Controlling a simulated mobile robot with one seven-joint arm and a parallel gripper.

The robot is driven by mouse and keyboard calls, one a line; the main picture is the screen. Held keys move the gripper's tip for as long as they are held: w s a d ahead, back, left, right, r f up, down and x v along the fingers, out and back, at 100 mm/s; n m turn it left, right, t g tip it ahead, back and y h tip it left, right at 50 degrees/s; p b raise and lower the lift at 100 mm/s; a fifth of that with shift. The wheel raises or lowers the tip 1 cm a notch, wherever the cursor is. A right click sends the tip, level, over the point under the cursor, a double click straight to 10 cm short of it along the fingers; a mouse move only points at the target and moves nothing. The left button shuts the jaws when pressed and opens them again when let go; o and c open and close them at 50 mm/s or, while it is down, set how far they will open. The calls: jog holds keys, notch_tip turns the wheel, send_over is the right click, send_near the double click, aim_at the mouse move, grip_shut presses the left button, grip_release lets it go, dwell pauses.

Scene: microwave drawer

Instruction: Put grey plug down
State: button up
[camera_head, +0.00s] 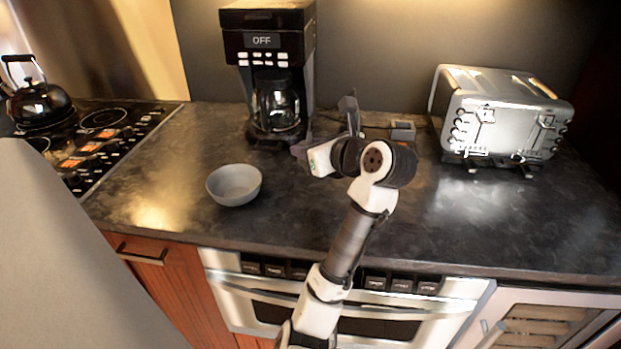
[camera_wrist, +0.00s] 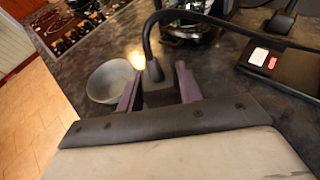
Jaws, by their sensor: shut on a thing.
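The grey plug (camera_wrist: 155,73) shows in the wrist view between the two purple-grey fingers of my gripper (camera_wrist: 159,82). My gripper is shut on it. A dark cord (camera_wrist: 150,30) rises from the plug and bends away to the right. In the head view my gripper (camera_head: 303,150) is over the counter in front of the coffee maker, and my wrist hides the plug. I cannot tell whether the plug touches the counter.
A grey bowl (camera_head: 234,186) stands on the dark counter (camera_head: 290,215), left of my gripper. A coffee maker (camera_head: 268,60) stands behind, a toaster (camera_head: 505,115) to the right. A black box with white and red switches (camera_wrist: 290,75) lies right of the plug. Front counter is clear.

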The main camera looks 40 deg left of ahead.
jog(key=shift+f, duration=3.95)
jog(key=shift+f, duration=0.2)
jog(key=o, duration=1)
